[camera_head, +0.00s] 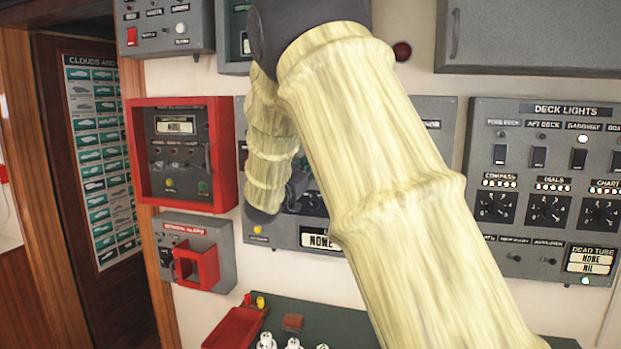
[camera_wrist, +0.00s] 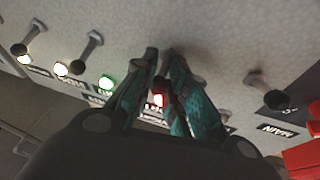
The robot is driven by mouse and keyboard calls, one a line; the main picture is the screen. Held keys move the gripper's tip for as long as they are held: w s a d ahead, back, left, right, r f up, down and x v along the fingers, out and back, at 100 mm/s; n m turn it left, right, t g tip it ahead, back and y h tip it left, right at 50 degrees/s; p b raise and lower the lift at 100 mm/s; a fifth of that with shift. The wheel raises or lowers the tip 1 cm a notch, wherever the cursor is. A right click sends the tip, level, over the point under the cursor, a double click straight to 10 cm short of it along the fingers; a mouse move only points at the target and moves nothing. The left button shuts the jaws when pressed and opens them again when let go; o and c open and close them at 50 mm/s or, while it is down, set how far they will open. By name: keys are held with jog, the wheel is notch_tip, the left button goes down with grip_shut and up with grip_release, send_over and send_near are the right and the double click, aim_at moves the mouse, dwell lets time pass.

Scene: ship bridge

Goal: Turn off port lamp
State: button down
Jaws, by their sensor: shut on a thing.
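In the wrist view my gripper (camera_wrist: 163,62) has its two teal fingers closed together on a small toggle switch of a grey panel (camera_wrist: 220,25). The switch is mostly hidden between the fingertips. A lit red lamp (camera_wrist: 158,99) shows between the fingers, in line with this switch. Its label is mostly covered by the fingers and cannot be read.
To the left in the wrist view, other toggles (camera_wrist: 90,46) stand above a green lamp (camera_wrist: 106,82) and white lamps (camera_wrist: 61,69), all lit. A toggle (camera_wrist: 275,99) marked MAIN is at right. In the head view a red-framed box (camera_head: 140,150) and the deck lights panel (camera_head: 545,128) flank the panel.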

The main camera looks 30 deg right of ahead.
notch_tip(320, 180, down, 2)
jog(key=h+b, duration=0.1)
jog(key=b, duration=0.3)
jog(key=m+h+b, duration=0.1)
jog(key=h+b, duration=0.1)
jog(key=b, duration=0.1)
jog(key=m+h+b, duration=0.1)
jog(key=b, duration=0.3)
jog(key=shift+d+f+b, duration=0.1)
jog(key=shift+f+b, duration=0.15)
jog(key=shift+b, duration=0.05)
jog(key=shift+h+b, duration=0.5)
jog(key=shift+b, duration=0.1)
jog(key=shift+r, duration=0.15)
jog(key=c, duration=1.4)
grip_release()
jog(key=shift+s+d, duration=0.1)
jog(key=v, duration=1.2)
jog(key=shift+d, duration=0.1)
